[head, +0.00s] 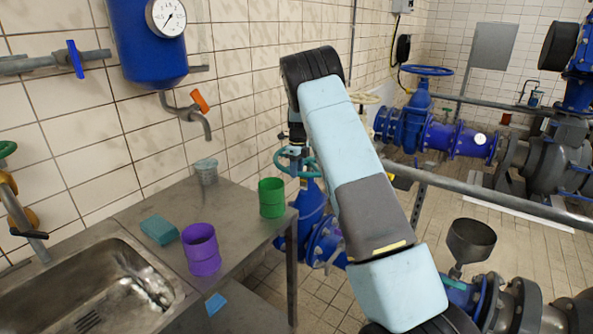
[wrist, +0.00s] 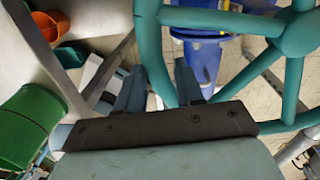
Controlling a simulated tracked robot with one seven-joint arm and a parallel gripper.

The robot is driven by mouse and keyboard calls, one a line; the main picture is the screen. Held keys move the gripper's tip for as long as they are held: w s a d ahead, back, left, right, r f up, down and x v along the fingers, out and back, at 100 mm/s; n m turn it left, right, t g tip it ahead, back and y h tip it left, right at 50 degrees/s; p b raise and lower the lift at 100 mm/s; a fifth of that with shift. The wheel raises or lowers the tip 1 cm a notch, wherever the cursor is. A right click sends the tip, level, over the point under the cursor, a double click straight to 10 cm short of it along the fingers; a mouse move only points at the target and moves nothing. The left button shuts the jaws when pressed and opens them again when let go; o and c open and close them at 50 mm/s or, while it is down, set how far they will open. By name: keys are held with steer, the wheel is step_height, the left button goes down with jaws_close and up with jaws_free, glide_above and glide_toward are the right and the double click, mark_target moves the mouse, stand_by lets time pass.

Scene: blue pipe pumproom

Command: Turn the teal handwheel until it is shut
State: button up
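The teal handwheel (head: 280,162) sits on a blue valve (head: 312,205) just beyond the table's right end in the head view, partly hidden by my arm. In the wrist view the wheel (wrist: 151,45) fills the upper right, with its hub at the right edge and spokes running out from it. My gripper (wrist: 158,88) is at the left part of the rim. Its two fingers stand apart, and the rim passes between them in the picture. I cannot tell whether either finger touches it. My gripper (head: 295,152) is small and partly hidden in the head view.
A grey table (head: 232,232) stands left of the valve, with a green mug (head: 271,197) near its right edge, a purple mug (head: 201,248), a teal sponge (head: 159,230) and a sink (head: 82,290). A grey rail (head: 490,180) runs along the right.

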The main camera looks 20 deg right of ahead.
jaws_close()
stand_by(0.5)
